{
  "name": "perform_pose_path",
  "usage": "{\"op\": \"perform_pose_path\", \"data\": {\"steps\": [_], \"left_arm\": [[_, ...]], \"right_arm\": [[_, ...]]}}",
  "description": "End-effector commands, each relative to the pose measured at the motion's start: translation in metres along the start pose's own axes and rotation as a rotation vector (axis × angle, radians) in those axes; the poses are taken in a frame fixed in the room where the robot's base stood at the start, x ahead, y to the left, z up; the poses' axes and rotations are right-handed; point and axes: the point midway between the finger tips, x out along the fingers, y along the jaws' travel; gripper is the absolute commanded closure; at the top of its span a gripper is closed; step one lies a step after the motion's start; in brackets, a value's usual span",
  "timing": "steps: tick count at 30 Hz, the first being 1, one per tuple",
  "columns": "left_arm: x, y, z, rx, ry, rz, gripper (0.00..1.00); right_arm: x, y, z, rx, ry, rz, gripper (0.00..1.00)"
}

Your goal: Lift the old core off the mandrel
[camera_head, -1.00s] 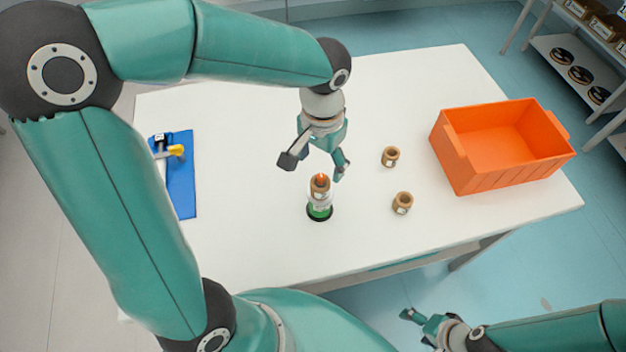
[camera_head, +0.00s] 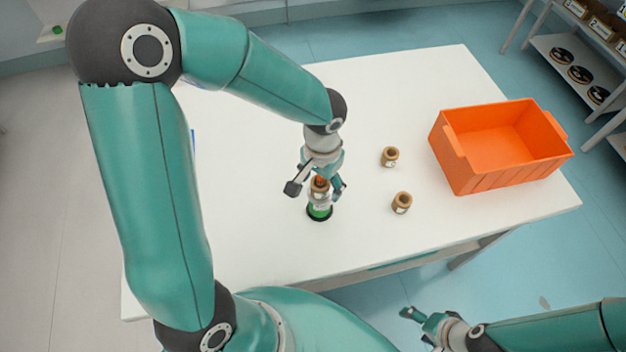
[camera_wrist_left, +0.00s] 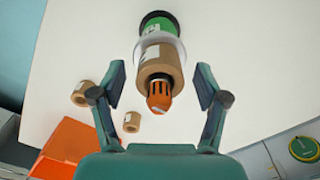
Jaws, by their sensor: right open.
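The old core (camera_head: 320,188) is a brown cardboard ring around the mandrel, above its green and black base (camera_head: 319,212). In the left wrist view the core (camera_wrist_left: 162,63) shows a white label, and the orange mandrel tip (camera_wrist_left: 159,97) sticks out of it. My left gripper (camera_head: 317,188) is over the mandrel; its open fingers (camera_wrist_left: 160,95) stand on either side of the tip and the core's near end, with gaps on both sides. My right gripper (camera_head: 422,320) is open and empty, low beyond the table's front edge.
Two loose brown cores (camera_head: 390,157) (camera_head: 402,203) stand on the white table (camera_head: 250,240) to the right of the mandrel. An orange bin (camera_head: 480,182) sits at the table's right end. Shelves (camera_head: 570,50) stand at the back right.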

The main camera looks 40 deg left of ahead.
Motion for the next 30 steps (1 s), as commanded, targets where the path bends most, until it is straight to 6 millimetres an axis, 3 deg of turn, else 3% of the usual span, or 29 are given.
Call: {"op": "perform_pose_path", "data": {"steps": [1, 9, 22, 30], "left_arm": [[0.000, 0.000, 0.000, 0.000, 0.000, 0.000, 0.32], [0.000, 0.000, 0.000, 0.000, 0.000, 0.000, 0.78], [-0.005, 0.000, 0.000, -0.001, 0.002, 0.000, 0.78], [-0.033, 0.000, -0.001, -0.001, 0.006, 0.001, 0.78]], "right_arm": [[0.000, 0.000, 0.000, 0.000, 0.000, 0.000, 0.26], [0.000, 0.000, 0.000, 0.000, 0.000, 0.000, 0.26], [0.000, 0.000, 0.000, 0.000, 0.000, 0.000, 0.26], [0.000, 0.000, 0.000, 0.000, 0.000, 0.000, 0.26]]}}
